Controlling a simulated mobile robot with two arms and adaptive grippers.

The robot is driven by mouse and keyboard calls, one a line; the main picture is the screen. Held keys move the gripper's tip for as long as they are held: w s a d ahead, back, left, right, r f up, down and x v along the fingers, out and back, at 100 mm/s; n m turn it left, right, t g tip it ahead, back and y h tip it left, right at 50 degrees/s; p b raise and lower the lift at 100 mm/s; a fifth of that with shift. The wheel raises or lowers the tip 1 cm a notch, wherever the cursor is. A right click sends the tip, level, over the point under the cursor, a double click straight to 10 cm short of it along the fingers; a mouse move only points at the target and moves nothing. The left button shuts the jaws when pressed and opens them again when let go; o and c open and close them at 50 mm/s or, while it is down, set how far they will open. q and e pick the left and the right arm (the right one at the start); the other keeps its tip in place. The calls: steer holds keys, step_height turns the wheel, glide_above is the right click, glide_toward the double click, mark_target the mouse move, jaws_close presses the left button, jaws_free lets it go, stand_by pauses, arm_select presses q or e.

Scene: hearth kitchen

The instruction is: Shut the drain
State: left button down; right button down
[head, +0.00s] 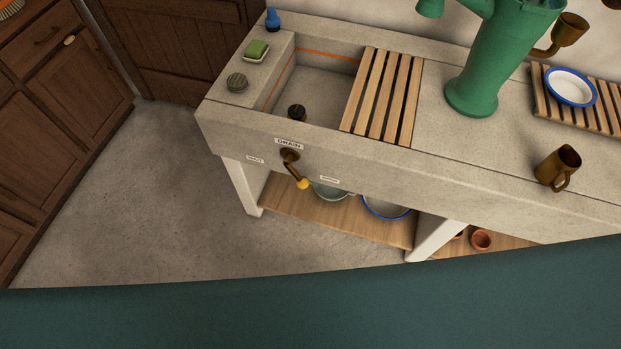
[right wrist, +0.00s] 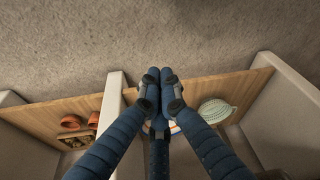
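The drain lever (head: 290,162) is on the front face of the stone sink, under a sign (head: 289,144) reading DRAIN. Its dark arm slants down and to the right and ends in a yellow knob (head: 303,183). A small label (head: 256,160) is left of the lever and another label (head: 329,180) is to its right; their words are too small to read surely. The sink basin (head: 320,92) holds a dark round piece (head: 297,112) near its front wall. My right gripper (right wrist: 160,72) shows in the right wrist view, fingers together and empty. My left gripper is out of view.
A wooden shelf (head: 285,208) under the sink holds bowls (head: 388,208) behind the lever. A slatted rack (head: 385,90) covers the basin's right part. A green pump (head: 487,70) and a brown mug (head: 558,168) stand right. The floor (head: 150,200) left is clear.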

steer(key=w+a+r+m+t+y+b, duration=0.1)
steer(key=w+a+r+m+t, duration=0.1)
steer(key=w+r, duration=0.6)
steer(key=w+a+r+m+t, duration=0.2)
steer(key=w+r, duration=0.5)
steer(key=w, duration=0.4)
steer(key=w+a+r+m+t+y, duration=0.1)
steer(key=w+a+r, duration=0.2)
steer(key=r, duration=0.6)
steer(key=w+a+r+m+t+y, duration=0.1)
steer(key=a+r, duration=0.4)
steer(key=r, duration=0.5)
steer(key=shift+w+a+m+y+b, duration=0.4)
steer(key=shift+w+m, duration=0.3)
steer(key=shift+w, duration=0.45)
